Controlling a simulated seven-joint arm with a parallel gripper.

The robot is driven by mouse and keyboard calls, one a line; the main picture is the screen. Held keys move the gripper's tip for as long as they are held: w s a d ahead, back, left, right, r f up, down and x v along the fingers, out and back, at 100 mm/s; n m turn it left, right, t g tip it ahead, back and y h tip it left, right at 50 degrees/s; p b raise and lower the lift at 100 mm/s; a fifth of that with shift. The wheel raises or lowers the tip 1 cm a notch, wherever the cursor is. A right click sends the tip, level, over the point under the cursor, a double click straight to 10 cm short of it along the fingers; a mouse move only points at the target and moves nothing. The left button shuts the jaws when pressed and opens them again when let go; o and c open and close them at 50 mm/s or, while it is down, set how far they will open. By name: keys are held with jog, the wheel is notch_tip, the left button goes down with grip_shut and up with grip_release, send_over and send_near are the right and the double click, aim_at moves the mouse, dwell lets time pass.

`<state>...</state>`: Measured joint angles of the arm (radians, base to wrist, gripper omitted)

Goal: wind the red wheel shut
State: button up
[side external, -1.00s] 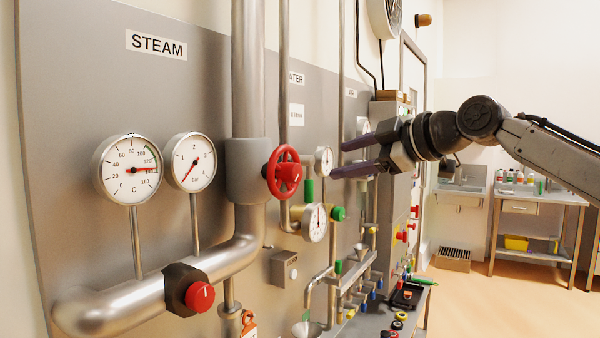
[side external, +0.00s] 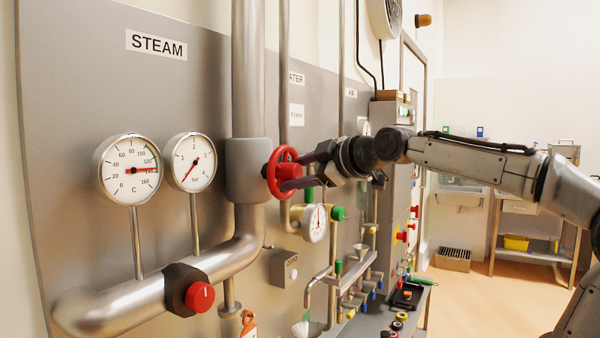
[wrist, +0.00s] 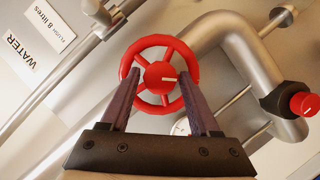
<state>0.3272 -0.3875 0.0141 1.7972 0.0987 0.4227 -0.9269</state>
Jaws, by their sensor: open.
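The red wheel (side external: 283,173) is mounted on the valve body (side external: 246,170) of the large steel pipe. In the wrist view the red wheel (wrist: 160,75) shows as a spoked ring with a hub carrying a white mark. My gripper (side external: 288,172) is open at the wheel, its two purple fingers reaching to it from the right. In the wrist view my gripper (wrist: 158,92) has one finger on each side of the hub, overlapping the lower part of the ring. I cannot tell whether the fingers touch the ring or spokes.
Two dial gauges, the left one (side external: 129,169) and the right one (side external: 190,161), stand left of the wheel. A red knob (side external: 200,297) sits on the lower pipe. A smaller gauge (side external: 314,223) and green knob (side external: 338,213) are close below my gripper.

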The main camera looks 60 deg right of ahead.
grip_shut()
jog(key=shift+m, duration=0.3)
jog(key=m+y, duration=0.2)
jog(key=shift+d+r+m+g, duration=0.1)
jog(key=shift+d+m+g, duration=0.1)
jog(key=shift+m+g, duration=0.15)
jog(key=shift+m+y, duration=0.9)
jog(key=shift+m, duration=0.45)
grip_release()
